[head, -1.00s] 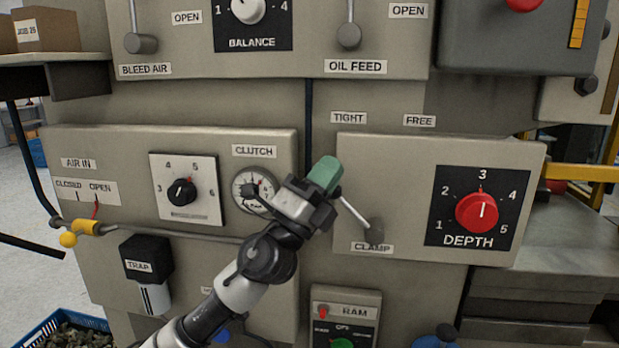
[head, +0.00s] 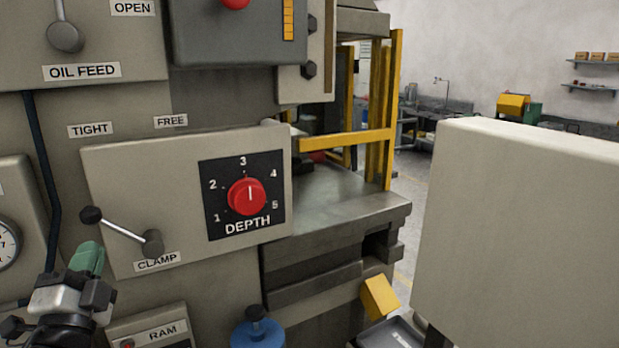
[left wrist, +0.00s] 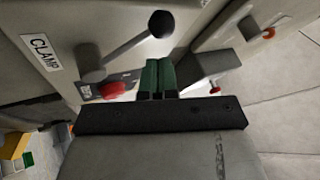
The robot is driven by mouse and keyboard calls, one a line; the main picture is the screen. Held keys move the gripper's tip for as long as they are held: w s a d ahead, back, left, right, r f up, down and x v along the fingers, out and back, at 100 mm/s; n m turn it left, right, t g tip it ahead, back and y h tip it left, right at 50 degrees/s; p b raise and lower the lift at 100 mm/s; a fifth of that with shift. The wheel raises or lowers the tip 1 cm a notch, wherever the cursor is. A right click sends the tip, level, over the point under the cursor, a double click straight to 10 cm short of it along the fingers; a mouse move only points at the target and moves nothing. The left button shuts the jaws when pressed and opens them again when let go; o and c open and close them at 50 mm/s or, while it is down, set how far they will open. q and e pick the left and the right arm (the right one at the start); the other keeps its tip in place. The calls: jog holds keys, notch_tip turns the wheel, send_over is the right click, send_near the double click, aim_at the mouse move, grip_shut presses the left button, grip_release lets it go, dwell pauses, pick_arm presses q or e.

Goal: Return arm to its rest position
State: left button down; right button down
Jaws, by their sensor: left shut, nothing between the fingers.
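My left gripper (head: 88,258) has green fingertips and is at the lower left of the head view. It is shut and empty, below and left of the clamp lever (head: 122,230). The lever's dark knob points up and left toward the TIGHT label (head: 91,130). In the left wrist view the shut green fingers (left wrist: 157,75) stand apart from the clamp lever (left wrist: 130,45), whose knob is just above them. My right gripper is not in view.
The clamp panel (head: 130,190) also carries a red DEPTH knob (head: 247,196). A yellow guard frame (head: 350,142) and a large beige box (head: 520,230) stand to the right.

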pick_arm(q)
jog(key=s+d+f+n+g, duration=0.2)
jog(key=s+f+n+g, duration=0.15)
jog(key=f, duration=0.45)
jog(key=s+d+f+n+g, duration=0.15)
jog(key=f+g, duration=0.25)
jog(key=f, duration=0.4)
jog(key=s+d+f+n+g, duration=0.1)
jog(key=s+f+n+g, duration=0.25)
jog(key=f, duration=0.55)
jog(key=s+d+f+n+g+h, duration=0.1)
jog(key=s+d+f+g+h, duration=0.1)
jog(key=s+d+f+g, duration=0.45)
jog(key=s+d+f+n+g+h, duration=0.1)
jog(key=s+d+f+g+h, duration=0.25)
jog(key=s, duration=0.55)
notch_tip(320, 180, down, 27)
jog(key=y, duration=0.1)
jog(key=s+a+f+g, duration=0.1)
jog(key=s+a+f, duration=0.2)
jog(key=s+f, duration=1.2)
jog(key=shift+s+m+g, duration=0.3)
jog(key=shift+s+m, duration=0.05)
jog(key=shift+s, duration=0.35)
jog(key=shift+f, duration=0.1)
